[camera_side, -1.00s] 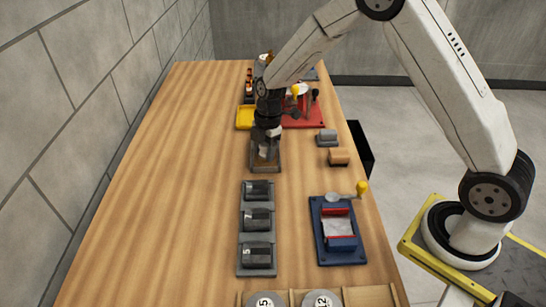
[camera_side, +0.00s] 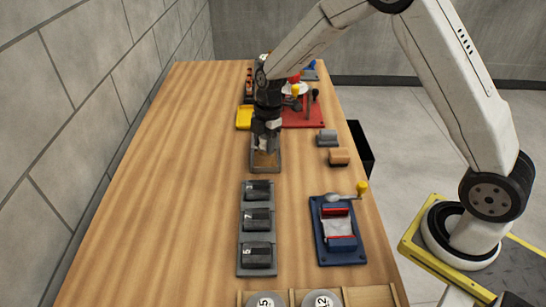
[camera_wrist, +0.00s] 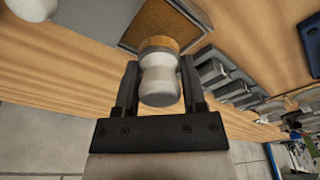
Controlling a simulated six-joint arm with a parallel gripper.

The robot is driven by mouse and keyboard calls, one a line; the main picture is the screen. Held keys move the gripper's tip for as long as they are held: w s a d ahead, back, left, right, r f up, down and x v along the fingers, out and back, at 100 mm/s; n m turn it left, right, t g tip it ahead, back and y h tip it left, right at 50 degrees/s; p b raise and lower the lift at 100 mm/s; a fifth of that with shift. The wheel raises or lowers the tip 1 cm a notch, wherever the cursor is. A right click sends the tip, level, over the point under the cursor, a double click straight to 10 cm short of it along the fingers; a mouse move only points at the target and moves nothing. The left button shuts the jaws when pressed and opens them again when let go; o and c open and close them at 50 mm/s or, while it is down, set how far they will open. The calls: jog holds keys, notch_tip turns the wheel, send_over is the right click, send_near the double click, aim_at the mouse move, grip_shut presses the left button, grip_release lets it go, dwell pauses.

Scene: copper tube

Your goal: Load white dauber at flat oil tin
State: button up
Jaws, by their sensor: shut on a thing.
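The white dauber (camera_wrist: 159,80) is upright between the two fingers of my gripper (camera_wrist: 157,92) in the wrist view. My gripper is shut on its waisted white body, and its tan tip points away from the palm. The flat oil tin (camera_side: 267,171) is an open grey tray with a brown pad. It also shows in the wrist view (camera_wrist: 134,28), just beyond the dauber's tip. In the side view my gripper (camera_side: 265,143) is over the far part of the tin. I cannot tell whether the tip touches the pad.
A grey rack (camera_side: 256,270) with several dark numbered blocks lies nearer the camera. A blue fixture (camera_side: 337,258) is right of it. A yellow tray (camera_side: 243,118) and a red base (camera_side: 304,120) stand behind. The left of the table is clear.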

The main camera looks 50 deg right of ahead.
aim_at(264, 137)
jog(key=shift+r, duration=2.2)
jog(key=shift+s, duration=0.1)
jog(key=m, duration=0.1)
jog(key=s+m, duration=0.1)
jog(key=m, duration=0.2)
jog(key=shift+s+d+f+m+t, duration=0.25)
jog(key=shift+s+m+t, duration=0.05)
jog(key=shift+s+t, duration=0.1)
jog(key=m, duration=0.1)
jog(key=s+m, duration=0.1)
jog(key=m, duration=0.2)
jog(key=shift+s+d+f, duration=0.15)
jog(key=shift+s, duration=0.2)
jog(key=s+m, duration=0.1)
jog(key=m, duration=0.2)
jog(key=s+m+h, duration=0.1)
jog(key=s+m, duration=0.1)
jog(key=m, duration=0.1)
jog(key=s+m+t, duration=0.1)
jog(key=m, duration=0.2)
jog(key=shift+s+d+f+h, duration=0.2)
jog(key=shift+d+f+h, duration=0.05)
jog(key=shift+f+h, duration=0.05)
